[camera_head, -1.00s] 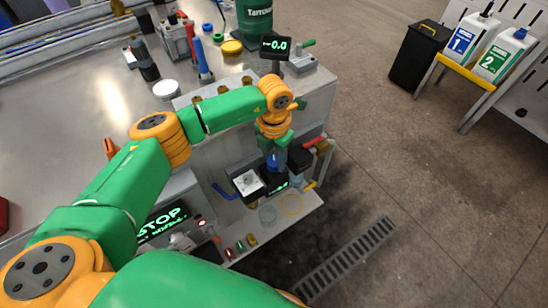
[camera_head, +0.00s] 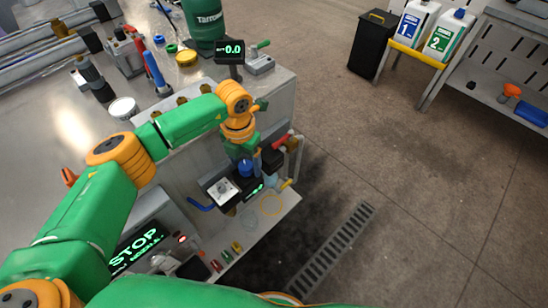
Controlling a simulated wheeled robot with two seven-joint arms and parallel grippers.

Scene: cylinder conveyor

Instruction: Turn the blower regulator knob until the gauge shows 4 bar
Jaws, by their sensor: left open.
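My left gripper (camera_head: 247,166) comes down from the orange wrist at the front side of the bench. It is open, at a blue knob (camera_head: 245,170) on the regulator; I cannot tell whether its fingers touch the knob. A black block with a white square face (camera_head: 222,188) is just left of the knob. A small green-lit display (camera_head: 253,190) sits just below the knob, partly hidden, and its figures are too small to read. My right gripper is not in view.
A display reading 0.0 (camera_head: 231,50) stands on the bench top beside a green cylinder (camera_head: 205,22). A STOP screen (camera_head: 138,245) is at lower left. Red- and yellow-handled pipe fittings (camera_head: 283,142) stand close right of the gripper.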

